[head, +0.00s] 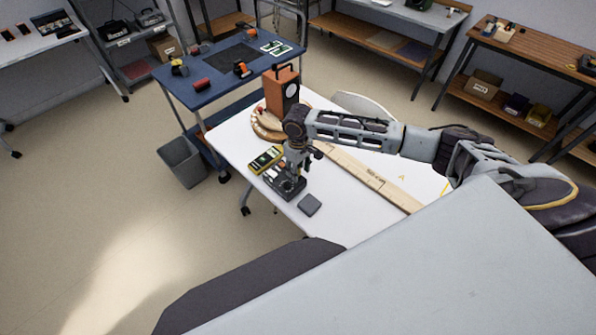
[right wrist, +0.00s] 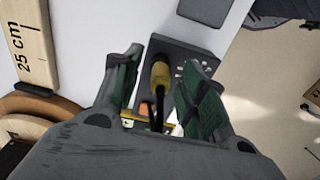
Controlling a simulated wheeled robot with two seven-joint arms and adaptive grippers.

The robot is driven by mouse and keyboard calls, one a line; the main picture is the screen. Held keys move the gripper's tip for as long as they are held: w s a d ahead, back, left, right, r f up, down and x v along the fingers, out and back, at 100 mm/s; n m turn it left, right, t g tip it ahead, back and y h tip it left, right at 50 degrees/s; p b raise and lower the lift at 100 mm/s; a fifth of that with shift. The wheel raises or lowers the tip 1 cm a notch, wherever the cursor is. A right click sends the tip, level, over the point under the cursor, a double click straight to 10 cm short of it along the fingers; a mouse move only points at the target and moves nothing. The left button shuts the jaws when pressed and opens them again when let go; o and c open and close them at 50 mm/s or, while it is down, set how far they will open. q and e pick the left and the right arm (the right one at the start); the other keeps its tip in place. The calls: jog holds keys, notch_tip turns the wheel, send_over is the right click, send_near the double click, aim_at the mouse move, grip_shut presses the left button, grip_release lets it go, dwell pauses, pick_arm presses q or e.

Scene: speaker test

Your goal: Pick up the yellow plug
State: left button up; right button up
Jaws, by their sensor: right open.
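The yellow plug (right wrist: 160,76) shows in the right wrist view, on a dark grey box (right wrist: 208,59) with white markings, with a black cable running from it toward the camera. My right gripper (right wrist: 161,64) is open, its two green-padded fingers on either side of the plug, with gaps visible between. In the head view my right gripper (head: 296,170) points down over the dark box (head: 289,189) on the white table, and the plug cannot be made out there. My left gripper is not in view.
A yellow meter (head: 265,159) lies left of the box, and a small grey block (head: 309,205) lies in front. A wooden ruler-like plank (head: 370,178) crosses the white table (head: 340,218). An orange speaker-like case (head: 281,88) stands behind. A blue cart (head: 215,85) adjoins.

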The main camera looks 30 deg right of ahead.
dwell(0.4)
grip_shut()
jog(key=shift+r, duration=0.1)
jog(key=shift+r, duration=4.9)
